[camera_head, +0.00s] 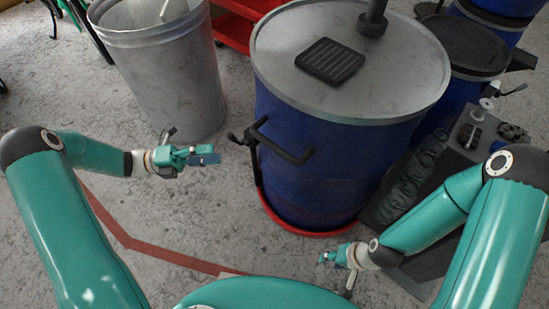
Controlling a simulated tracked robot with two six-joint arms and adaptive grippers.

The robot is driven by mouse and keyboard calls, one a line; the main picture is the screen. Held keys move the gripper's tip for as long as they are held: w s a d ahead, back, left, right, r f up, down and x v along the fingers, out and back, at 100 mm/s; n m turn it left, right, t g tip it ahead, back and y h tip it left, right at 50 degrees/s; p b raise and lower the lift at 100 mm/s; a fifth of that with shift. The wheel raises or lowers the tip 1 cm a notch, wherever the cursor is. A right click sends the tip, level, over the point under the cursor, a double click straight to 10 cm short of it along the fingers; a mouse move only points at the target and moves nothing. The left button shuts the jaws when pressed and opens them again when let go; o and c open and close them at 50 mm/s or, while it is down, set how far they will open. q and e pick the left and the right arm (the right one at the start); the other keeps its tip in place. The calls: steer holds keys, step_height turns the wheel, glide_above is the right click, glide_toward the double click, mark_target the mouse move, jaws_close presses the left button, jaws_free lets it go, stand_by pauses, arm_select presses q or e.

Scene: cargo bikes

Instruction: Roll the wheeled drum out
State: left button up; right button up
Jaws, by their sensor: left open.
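The wheeled drum (325,185) is a large blue barrel with a grey metal lid (290,55). It stands upright on a red round base (310,230); its wheels are hidden from view. A black handle (281,141) sticks out from its near left side. My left gripper (203,158) is open and empty, to the left of the handle and apart from it. My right gripper (328,257) is low in front of the drum's base, apart from it; its jaws are too small to read.
A grey metal bin (160,70) stands at the back left. A grey unit with jars and parts (465,135) stands close on the drum's right, with more blue drums (472,45) behind. A red line (165,253) crosses the floor. Bare concrete lies in front and left.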

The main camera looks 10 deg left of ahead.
mark_target(274, 148)
arm_select(q)
steer(key=x, duration=0.8)
steer(key=b+x, duration=0.1)
steer(key=x, duration=0.7)
steer(key=shift+w+d+f, duration=0.15)
steer(key=shift+d, duration=0.15)
jaws_close()
